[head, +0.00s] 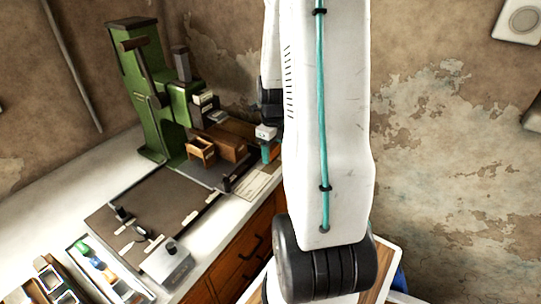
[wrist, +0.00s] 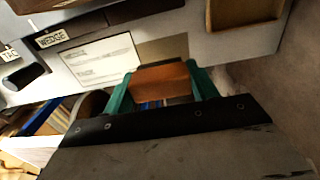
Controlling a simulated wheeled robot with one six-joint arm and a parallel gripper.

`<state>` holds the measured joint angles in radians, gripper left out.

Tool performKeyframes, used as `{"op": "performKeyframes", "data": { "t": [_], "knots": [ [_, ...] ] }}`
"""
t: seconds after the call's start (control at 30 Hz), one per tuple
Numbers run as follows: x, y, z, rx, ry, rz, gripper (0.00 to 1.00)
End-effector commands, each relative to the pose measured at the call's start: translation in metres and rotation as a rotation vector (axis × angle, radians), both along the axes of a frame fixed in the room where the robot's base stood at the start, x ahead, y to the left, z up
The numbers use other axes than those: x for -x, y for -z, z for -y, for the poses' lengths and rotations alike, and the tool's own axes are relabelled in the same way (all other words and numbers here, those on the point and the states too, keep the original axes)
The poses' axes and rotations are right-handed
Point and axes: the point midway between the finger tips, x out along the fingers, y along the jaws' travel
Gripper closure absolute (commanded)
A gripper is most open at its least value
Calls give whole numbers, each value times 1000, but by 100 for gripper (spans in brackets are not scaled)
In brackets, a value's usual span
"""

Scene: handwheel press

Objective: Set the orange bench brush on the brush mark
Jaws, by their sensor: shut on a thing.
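My gripper (wrist: 162,84) shows in the wrist view with its two green fingers shut on an orange-brown block, the orange bench brush (wrist: 158,79). The brush lies between the fingers, over the bench edge area; whether it touches the bench I cannot tell. A plain tan patch (wrist: 164,51) lies on the grey bench just beyond the brush, beside a white printed card (wrist: 103,60); it may be the brush mark, but no label on it is readable.
A green press (head: 145,90) stands at the back of the bench. Wooden boxes (head: 201,150) stand between it and my gripper. A dark mat (head: 150,205) covers the middle bench. A label reading WEDGE (wrist: 52,38) and a wooden tray (wrist: 240,12) lie near the card.

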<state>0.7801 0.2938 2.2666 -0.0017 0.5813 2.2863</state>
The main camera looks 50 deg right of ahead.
Motion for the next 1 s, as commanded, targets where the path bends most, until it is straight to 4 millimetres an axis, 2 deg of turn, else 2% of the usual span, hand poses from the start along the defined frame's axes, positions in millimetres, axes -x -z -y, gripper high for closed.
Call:
{"op": "performKeyframes", "data": {
  "t": [0.27,0.63,0.67,0.7,0.73,1.0],
  "knots": [
    [-3,35,2,-2,-4,-2,67],
    [-2,39,2,-1,-2,-1,67],
    [-2,39,2,0,-2,0,37],
    [-2,39,2,0,-2,0,26],
    [-2,39,2,0,-2,0,20],
    [-2,38,2,0,-2,0,20]
  ]
}}
